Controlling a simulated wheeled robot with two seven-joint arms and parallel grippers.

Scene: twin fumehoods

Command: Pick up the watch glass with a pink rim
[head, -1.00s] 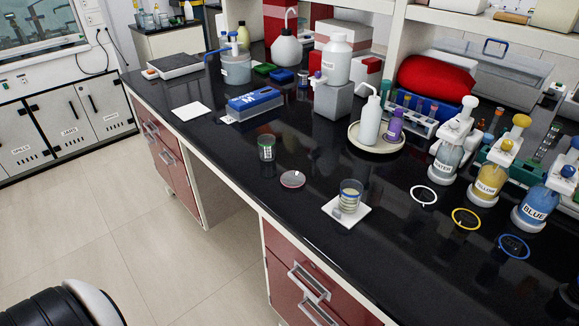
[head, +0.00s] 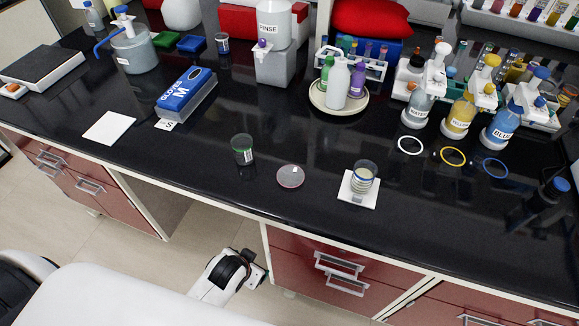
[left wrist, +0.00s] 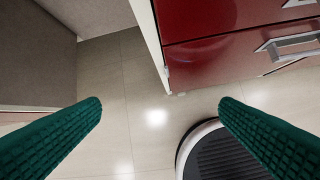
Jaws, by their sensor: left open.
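The watch glass with a pink rim (head: 290,176) lies flat on the black bench top, near its front edge, in the head view. It is a small round disc with a small pale mark near its top. My left gripper (left wrist: 160,105) is open and empty, its two green ribbed fingers wide apart over the floor, facing a red drawer front. In the head view its wrist shows below the bench edge, lower than the watch glass and to its left; the fingertips are not clear there. My right gripper is not in view.
A green-banded glass jar (head: 243,149) stands left of the watch glass. A beaker (head: 364,175) on a white tile (head: 347,189) stands to its right. White, yellow and blue rings (head: 495,168) lie farther right. The bench's front edge and red drawers (head: 345,268) stand beside my left wrist.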

